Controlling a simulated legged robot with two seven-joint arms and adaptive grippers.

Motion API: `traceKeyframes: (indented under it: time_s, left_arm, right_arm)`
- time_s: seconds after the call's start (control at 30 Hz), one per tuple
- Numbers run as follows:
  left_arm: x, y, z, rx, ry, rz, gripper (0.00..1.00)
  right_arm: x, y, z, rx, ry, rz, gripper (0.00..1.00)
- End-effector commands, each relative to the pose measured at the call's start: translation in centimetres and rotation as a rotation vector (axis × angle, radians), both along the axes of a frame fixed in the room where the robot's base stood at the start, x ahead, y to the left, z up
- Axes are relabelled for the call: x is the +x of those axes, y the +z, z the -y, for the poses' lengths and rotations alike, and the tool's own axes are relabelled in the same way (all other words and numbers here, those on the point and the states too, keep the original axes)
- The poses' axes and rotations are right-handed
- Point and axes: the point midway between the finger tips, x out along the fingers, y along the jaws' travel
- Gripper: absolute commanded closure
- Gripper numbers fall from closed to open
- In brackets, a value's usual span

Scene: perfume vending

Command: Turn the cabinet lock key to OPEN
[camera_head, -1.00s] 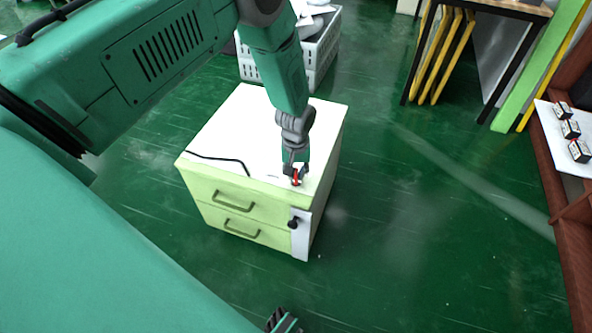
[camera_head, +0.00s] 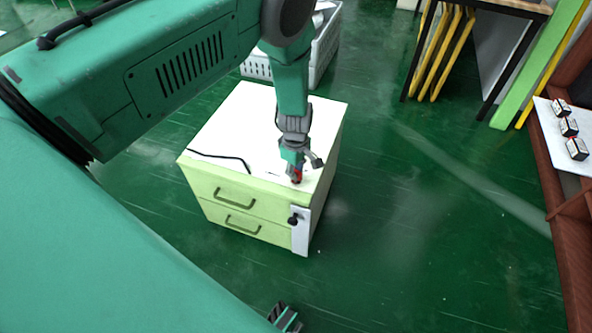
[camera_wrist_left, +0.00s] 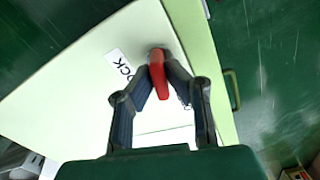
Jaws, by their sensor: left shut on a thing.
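The pale green cabinet (camera_head: 260,200) has a white top and two drawers. A red lock key (camera_head: 297,177) stands on the top near the front right corner. My left gripper (camera_head: 296,172) is over it from above. In the left wrist view the two fingers close on the red key (camera_wrist_left: 158,80), so the gripper is shut on it. No OPEN mark is readable. My right gripper (camera_head: 284,317) is only partly in view at the bottom edge, its jaws unclear.
A black cable (camera_head: 220,158) lies on the cabinet top. A black knob (camera_head: 293,220) sits on a white plate at its front right edge. A grey crate (camera_head: 320,50) stands behind. A shelf with small boxes (camera_head: 569,127) is at right. The green floor right of the cabinet is clear.

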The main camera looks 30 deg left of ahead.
Motion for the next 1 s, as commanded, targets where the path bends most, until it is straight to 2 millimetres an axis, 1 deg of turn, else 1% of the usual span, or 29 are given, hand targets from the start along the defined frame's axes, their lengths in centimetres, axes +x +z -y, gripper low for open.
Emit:
traceKeyframes:
  time_s: [0.2,0.4,0.67,1.0]
  left_arm:
    - [0.05,-0.08,0.17,-0.001,0.146,0.001,1.0]
    - [0.06,-0.07,0.17,-0.002,0.233,0.001,1.0]
    - [0.09,-0.06,0.21,-0.003,0.281,0.002,1.0]
    - [0.12,-0.05,0.23,-0.003,0.286,0.002,1.0]
  right_arm:
    - [0.0,0.0,0.0,0.0,0.0,0.0,0.6]
    - [0.0,0.0,0.0,0.0,0.0,0.0,0.6]
    - [0.0,0.0,0.0,0.0,0.0,0.0,0.6]
    - [0.0,0.0,0.0,0.0,0.0,0.0,0.6]
